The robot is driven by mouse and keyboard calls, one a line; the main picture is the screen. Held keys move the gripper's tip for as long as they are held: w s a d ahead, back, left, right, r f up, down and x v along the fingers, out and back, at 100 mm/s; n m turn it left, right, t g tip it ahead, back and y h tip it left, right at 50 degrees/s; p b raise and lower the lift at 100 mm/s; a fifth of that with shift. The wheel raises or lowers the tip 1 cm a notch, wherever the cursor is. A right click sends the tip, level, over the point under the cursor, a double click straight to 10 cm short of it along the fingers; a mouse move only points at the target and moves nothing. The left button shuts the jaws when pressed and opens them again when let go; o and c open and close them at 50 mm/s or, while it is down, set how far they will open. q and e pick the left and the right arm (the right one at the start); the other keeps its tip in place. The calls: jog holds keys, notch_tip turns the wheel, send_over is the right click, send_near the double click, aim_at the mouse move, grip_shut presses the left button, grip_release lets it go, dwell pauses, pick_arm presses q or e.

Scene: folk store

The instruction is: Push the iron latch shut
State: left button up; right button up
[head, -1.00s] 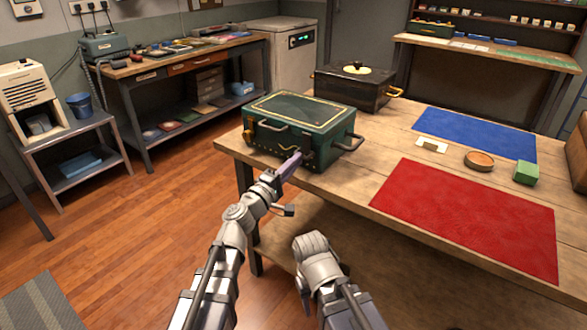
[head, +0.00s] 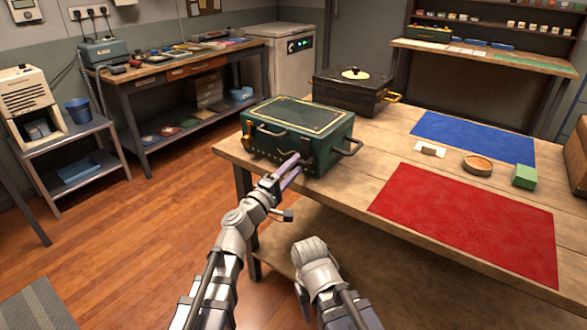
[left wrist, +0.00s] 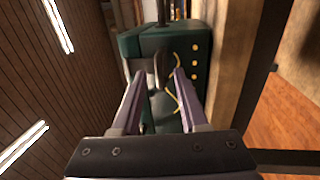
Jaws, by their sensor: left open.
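A dark green chest (head: 290,125) with gold trim stands shut at the near left corner of the wooden table. Its front faces me, with dark handles on it. My left gripper (head: 292,168) is open, its purple-grey fingers pointing at the lower right part of the chest's front. In the left wrist view, a grey curved iron piece (left wrist: 159,66), likely the latch, shows against the green chest (left wrist: 195,40) between the two open fingers (left wrist: 160,85). I cannot tell whether a finger touches it. The latch is too small to make out clearly in the head view.
On the table (head: 350,180) are a black box (head: 345,92) behind the chest, a red mat (head: 465,220), a blue mat (head: 470,138), a round wooden dish (head: 478,165) and a green block (head: 524,177). Bare wood lies right of the chest.

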pick_arm(q)
jog(key=b+v, duration=0.1)
jog(key=v, duration=0.6)
jog(key=shift+s+a, duration=0.15)
jog(key=shift+s, duration=0.05)
jog(key=shift+f, duration=0.1)
